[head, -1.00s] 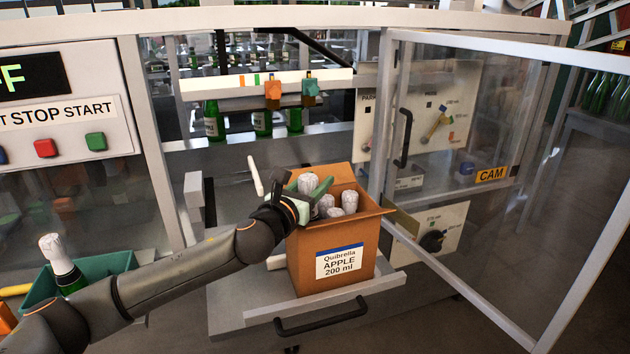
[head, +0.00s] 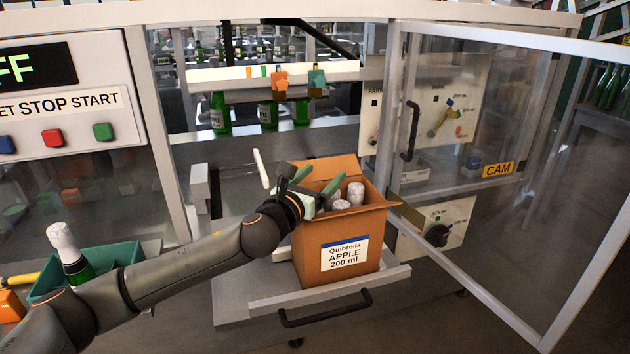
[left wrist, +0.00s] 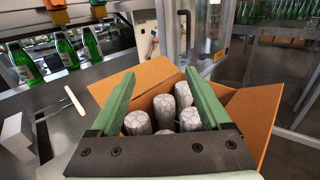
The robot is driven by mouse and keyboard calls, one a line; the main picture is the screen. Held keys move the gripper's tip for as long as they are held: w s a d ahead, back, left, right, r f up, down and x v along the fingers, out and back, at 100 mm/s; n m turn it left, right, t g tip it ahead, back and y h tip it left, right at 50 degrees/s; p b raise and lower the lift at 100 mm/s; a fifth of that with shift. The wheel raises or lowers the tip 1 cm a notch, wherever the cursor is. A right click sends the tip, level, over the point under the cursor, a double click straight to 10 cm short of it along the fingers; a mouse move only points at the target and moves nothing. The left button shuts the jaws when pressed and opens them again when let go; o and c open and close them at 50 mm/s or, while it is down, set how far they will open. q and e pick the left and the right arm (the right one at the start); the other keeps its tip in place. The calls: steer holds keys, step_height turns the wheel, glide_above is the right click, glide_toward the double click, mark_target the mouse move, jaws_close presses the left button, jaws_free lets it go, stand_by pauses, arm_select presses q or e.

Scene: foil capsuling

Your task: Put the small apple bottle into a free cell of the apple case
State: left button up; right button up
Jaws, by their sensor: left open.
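The apple case (head: 312,255) is an open orange-brown carton labelled "Quibrella APPLE 200 ml", on a grey shelf. Several bottles with pale foil tops (head: 355,193) stand in it; the foil tops also show in the left wrist view (left wrist: 164,110). Which of them is the small apple bottle, and which cells are free, I cannot tell. My left gripper (head: 320,177) is over the left part of the case. Its green fingers are spread, with nothing clamped between them; foil tops show below and beyond them in the left wrist view (left wrist: 160,76). My right gripper is not in view.
A foil-topped green bottle (head: 69,252) leans in a teal crate (head: 118,256) at left. A transparent door (head: 520,170) stands open at right of the case. The grey shelf (head: 240,310) has a black handle in front. Green bottles (head: 268,115) stand in the machine behind.

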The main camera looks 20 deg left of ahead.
arm_select(q)
steer(key=s+a, duration=0.2)
steer(key=s, duration=1)
steer(key=shift+a+b, duration=0.2)
steer(key=shift+b, duration=0.2)
steer(key=shift+s, duration=0.1)
stand_by(0.4)
